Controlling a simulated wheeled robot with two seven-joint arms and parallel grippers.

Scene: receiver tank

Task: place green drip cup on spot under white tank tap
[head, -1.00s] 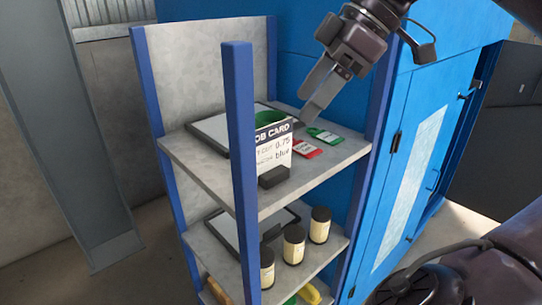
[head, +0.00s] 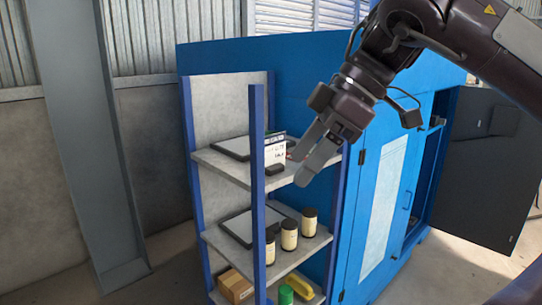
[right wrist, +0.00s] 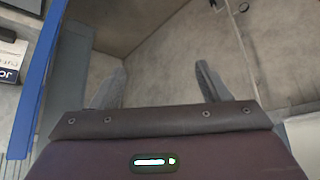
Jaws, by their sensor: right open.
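My right gripper (head: 304,166) is open and empty, in front of the upper shelf of a blue-posted rack. Its two fingers stand apart with only floor between them in the right wrist view (right wrist: 158,85). The drip cup cannot be made out now; the area behind the job card (head: 275,155) on the upper shelf is hidden. A green cylindrical object (head: 286,295) stands low in the rack, partly cut by the frame; I cannot tell what it is. No white tank or tap shows. My left gripper is not in view.
The middle shelf (head: 262,258) holds several dark-lidded jars (head: 289,235) and a dark-framed panel (head: 238,226). A cardboard box (head: 235,286) and a yellow object (head: 291,286) are below. A blue cabinet (head: 380,205) with an open door stands right; a grey column (head: 82,150) left.

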